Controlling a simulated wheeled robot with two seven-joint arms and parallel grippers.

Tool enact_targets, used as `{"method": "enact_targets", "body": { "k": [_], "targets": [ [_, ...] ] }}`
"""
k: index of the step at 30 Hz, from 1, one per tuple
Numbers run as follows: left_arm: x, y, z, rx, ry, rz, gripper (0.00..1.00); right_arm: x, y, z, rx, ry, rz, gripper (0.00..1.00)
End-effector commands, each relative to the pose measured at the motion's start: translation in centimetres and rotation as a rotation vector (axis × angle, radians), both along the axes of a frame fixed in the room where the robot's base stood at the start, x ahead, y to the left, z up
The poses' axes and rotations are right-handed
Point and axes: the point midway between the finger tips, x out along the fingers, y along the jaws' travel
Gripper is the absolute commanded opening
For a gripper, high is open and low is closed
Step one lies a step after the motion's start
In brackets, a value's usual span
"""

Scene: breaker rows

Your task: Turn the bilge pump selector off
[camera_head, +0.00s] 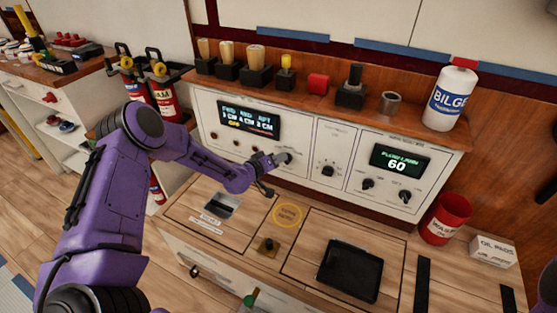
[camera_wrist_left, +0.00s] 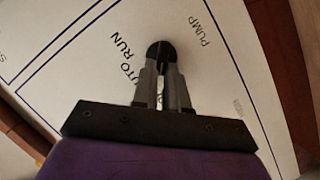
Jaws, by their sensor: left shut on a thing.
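My left gripper (camera_head: 277,160) is at the white control panel (camera_head: 306,145), left of the middle dial. In the left wrist view, its two fingers (camera_wrist_left: 161,72) are closed around a round black selector knob (camera_wrist_left: 160,49). Lettering around the knob reads "PUMP" on one side and "AUTO RUN" on the other, partly covered by a finger. The knob's pointer is hidden by the fingers, so I cannot tell its setting. In the head view the gripper covers the knob's surroundings. My right gripper is not in view.
Other dials sit on the panel: a middle one (camera_head: 328,170) and two (camera_head: 367,184) (camera_head: 405,196) under the "60" display (camera_head: 399,161). A shelf above holds a bilge bottle (camera_head: 450,97). Below are a black tray (camera_head: 349,271) and a red cup (camera_head: 444,219).

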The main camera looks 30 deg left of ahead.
Motion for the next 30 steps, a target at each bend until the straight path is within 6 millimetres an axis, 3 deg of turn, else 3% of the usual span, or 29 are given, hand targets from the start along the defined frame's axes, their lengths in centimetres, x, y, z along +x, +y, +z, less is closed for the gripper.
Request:
{"method": "enact_targets", "body": {
  "k": [3,4,6,17,24,30],
  "targets": [
    [0.1,-0.1,0.1,-0.003,-0.003,0.000,0.00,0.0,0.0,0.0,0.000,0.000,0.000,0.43],
    [0.1,-0.1,0.1,-0.003,-0.003,0.000,0.23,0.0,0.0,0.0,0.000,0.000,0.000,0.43],
    [0.1,-0.1,0.1,-0.003,-0.003,0.000,0.38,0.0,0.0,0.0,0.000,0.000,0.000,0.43],
    [-0.9,0.4,0.4,-0.002,-0.001,0.004,0.38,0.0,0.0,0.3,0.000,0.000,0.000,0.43],
    [-6.0,1.4,2.1,-0.005,-0.001,0.002,0.38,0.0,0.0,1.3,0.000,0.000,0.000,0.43],
    [-9.1,2.1,2.9,-0.002,-0.002,0.001,0.38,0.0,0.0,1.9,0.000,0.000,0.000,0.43]
  ]
}}
